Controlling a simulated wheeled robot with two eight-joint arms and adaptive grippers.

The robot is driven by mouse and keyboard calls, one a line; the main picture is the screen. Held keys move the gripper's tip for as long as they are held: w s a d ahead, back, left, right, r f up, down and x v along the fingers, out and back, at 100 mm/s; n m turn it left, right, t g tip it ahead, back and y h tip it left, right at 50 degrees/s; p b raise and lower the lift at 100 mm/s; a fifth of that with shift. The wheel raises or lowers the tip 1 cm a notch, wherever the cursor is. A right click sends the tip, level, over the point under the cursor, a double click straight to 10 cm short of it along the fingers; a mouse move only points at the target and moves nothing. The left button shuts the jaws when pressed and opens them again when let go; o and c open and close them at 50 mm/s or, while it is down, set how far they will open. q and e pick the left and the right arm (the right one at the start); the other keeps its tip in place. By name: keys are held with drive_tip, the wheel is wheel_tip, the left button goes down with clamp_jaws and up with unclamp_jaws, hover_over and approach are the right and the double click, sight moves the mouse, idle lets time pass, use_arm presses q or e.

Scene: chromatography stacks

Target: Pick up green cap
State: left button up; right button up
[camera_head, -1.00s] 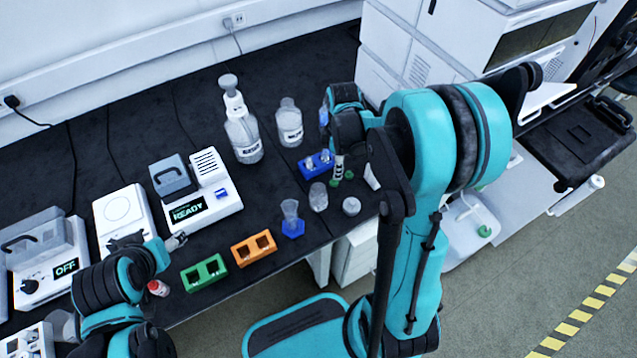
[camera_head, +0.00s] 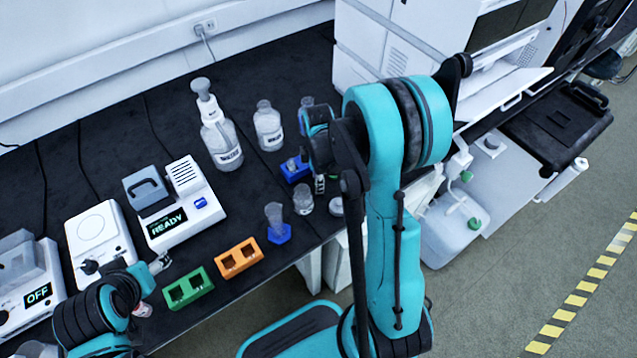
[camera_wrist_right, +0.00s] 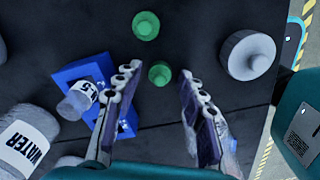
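Two green caps lie on the dark bench in the right wrist view: one farther cap (camera_wrist_right: 146,25) and one nearer cap (camera_wrist_right: 160,73). My right gripper (camera_wrist_right: 157,78) is open, with the nearer cap showing between its fingertips and the farther cap beyond them. No contact with either cap is visible. In the head view my right gripper (camera_head: 320,183) is small and partly hidden by my arm, and the caps cannot be made out. My left gripper (camera_head: 160,263) is over the bench by the READY device, far from the caps; its opening is unclear.
A blue rack (camera_wrist_right: 82,72) with a small labelled bottle (camera_wrist_right: 79,99) stands left of the right gripper. A round grey-white object (camera_wrist_right: 248,55) lies to its right. A WATER bottle (camera_wrist_right: 25,140) is at lower left. Green (camera_head: 188,288) and orange (camera_head: 239,258) racks stand near the bench edge.

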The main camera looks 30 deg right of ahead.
drive_tip(key=c, duration=0.4)
drive_tip(key=shift+c, duration=0.2)
drive_tip(key=shift+r, duration=0.1)
